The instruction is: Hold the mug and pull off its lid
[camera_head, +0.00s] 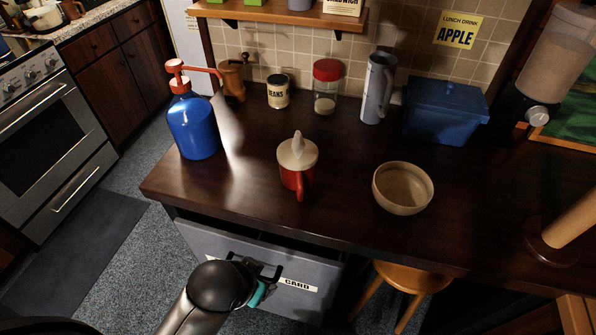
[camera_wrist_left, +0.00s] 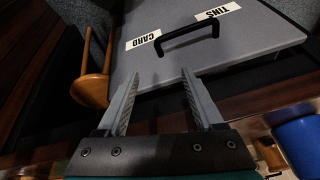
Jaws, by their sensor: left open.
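The mug (camera_head: 292,180) is red and stands upright near the middle of the dark wooden counter, its red handle toward the front edge. Its lid (camera_head: 298,153) is beige with a pointed knob and sits on top of the mug. My left gripper (camera_head: 260,275) is low in front of the counter, below and left of the mug and apart from it. In the left wrist view the left gripper's two grey fingers (camera_wrist_left: 158,90) are spread with nothing between them. The mug does not show clearly in the left wrist view. My right gripper is in neither view.
A grey bin front (camera_head: 215,245) with a black handle (camera_wrist_left: 188,32) is close to my left gripper, below the counter. A blue pump bottle (camera_head: 193,127) stands left of the mug, a bowl (camera_head: 403,188) right. A wooden stool (camera_head: 410,278) is below the counter.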

